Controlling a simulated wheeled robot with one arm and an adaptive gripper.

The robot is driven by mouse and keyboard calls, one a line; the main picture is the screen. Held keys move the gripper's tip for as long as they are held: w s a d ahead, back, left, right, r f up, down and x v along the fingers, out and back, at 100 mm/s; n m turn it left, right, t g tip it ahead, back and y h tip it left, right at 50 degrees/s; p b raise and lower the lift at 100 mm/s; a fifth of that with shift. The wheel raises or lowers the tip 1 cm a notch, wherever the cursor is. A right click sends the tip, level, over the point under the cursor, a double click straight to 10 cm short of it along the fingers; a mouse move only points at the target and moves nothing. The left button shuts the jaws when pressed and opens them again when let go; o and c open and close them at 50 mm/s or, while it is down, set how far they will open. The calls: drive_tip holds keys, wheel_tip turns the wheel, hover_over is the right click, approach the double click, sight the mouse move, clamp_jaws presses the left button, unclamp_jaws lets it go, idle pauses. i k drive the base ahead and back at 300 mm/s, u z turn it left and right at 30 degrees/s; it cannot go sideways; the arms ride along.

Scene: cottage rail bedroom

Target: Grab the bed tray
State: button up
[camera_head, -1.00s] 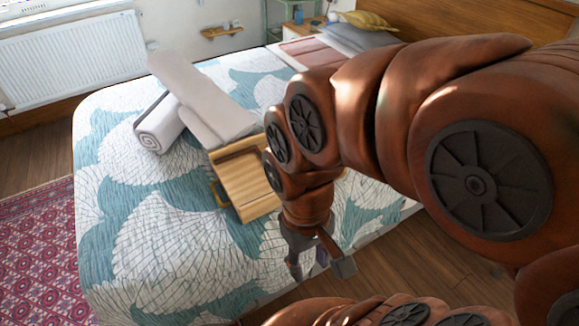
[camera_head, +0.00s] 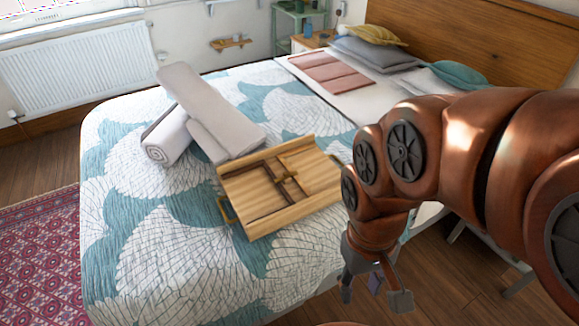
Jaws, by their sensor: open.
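The wooden bed tray (camera_head: 258,219) lies on the bed's patterned quilt, right of the middle of the mattress. It has low side walls, crossing slats in its inside, and a handle (camera_head: 226,210) at its left end; another handle partly shows at its right end, near my arm. My gripper (camera_head: 374,298) hangs open and empty off the near right side of the bed, to the right of and below the tray in the picture. It is apart from the tray.
A rolled grey towel (camera_head: 166,138) and a grey folded piece (camera_head: 212,112) lie behind the tray, close to its back left edge. Pillows (camera_head: 374,54) are at the headboard (camera_head: 470,42). The quilt (camera_head: 160,240) is clear left and front of the tray.

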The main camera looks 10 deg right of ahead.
sight(252, 194)
drive_tip(key=i, duration=0.35)
drive_tip(key=z, duration=0.05)
drive_tip(key=k, duration=1.1)
drive_tip(key=u, duration=1.05)
drive_tip(key=i, duration=1.35)
drive_tip(key=z, duration=0.3)
